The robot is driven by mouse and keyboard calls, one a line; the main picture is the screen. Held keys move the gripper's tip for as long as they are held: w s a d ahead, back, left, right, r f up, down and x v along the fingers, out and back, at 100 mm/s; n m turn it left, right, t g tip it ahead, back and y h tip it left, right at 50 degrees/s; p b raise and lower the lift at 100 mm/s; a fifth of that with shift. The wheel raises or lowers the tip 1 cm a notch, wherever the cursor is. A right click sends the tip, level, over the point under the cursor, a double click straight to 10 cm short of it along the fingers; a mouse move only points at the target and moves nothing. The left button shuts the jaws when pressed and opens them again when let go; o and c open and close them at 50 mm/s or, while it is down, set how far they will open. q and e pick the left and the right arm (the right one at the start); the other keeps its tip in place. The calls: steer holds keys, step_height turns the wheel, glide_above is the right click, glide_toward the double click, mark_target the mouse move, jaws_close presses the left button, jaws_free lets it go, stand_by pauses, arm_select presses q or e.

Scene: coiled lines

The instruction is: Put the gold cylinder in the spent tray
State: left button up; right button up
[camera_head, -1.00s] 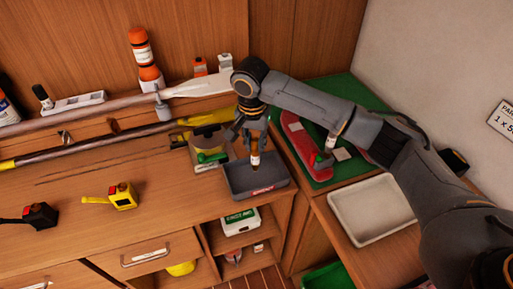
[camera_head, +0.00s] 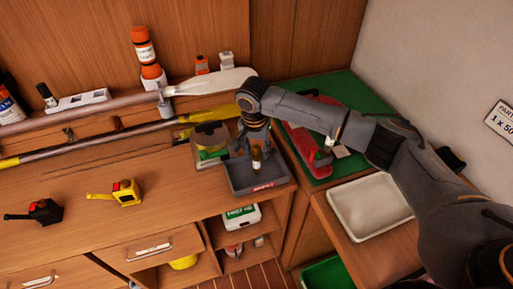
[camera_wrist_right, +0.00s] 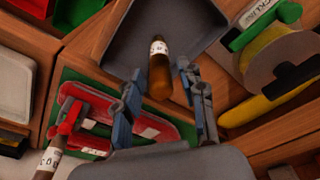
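The gold cylinder (camera_head: 256,160), with a pale label band, is at the dark grey tray (camera_head: 276,178) with a red label on its front. In the right wrist view the cylinder (camera_wrist_right: 160,72) shows over the tray's floor (camera_wrist_right: 178,20); whether it touches the floor I cannot tell. My right gripper (camera_head: 254,148) is above the tray. In the right wrist view its fingers (camera_wrist_right: 159,76) are spread, with the cylinder between their tips and a gap at each side. My left gripper is not in view.
A white tray (camera_head: 368,207) lies to the right. A red case (camera_head: 300,140) on a green mat (camera_head: 345,88) stands beside the grey tray. Yellow (camera_head: 126,194) and black (camera_head: 46,211) tape measures lie farther left.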

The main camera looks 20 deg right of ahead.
step_height(320, 180, up, 12)
steer(key=s+b, duration=0.1)
steer(key=b, duration=0.1)
steer(key=shift+s+a+r, duration=0.15)
steer(key=shift+a, duration=0.25)
stand_by(0.5)
